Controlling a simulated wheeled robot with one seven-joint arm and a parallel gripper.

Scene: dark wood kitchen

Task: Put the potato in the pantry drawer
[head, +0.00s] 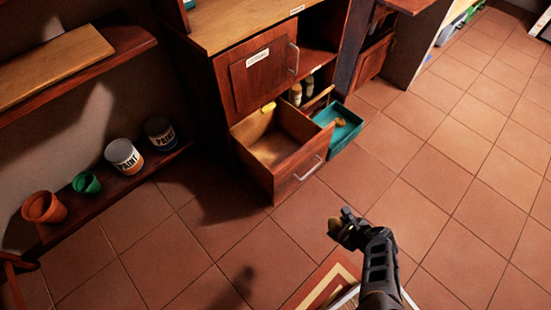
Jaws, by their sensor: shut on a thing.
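My gripper (338,226) is in the lower middle of the head view, above the tiled floor and in front of the cabinet. It is shut on a small brownish thing, which looks like the potato (335,226); the fingers hide most of it. A wooden drawer (291,166) with a metal handle is pulled out of the cabinet, up and to the left of my gripper. Its inside is mostly bare, with a small yellow thing (268,107) at its back edge. I cannot read a label that names it the pantry drawer. My gripper is apart from the drawer.
A teal tray or drawer (350,132) with a small orange-brown thing (340,122) stands out just right of the wooden drawer. The cabinet door (264,78) above is shut. Paint cans (124,156) and pots (44,207) line a low shelf at left. Floor at right is clear.

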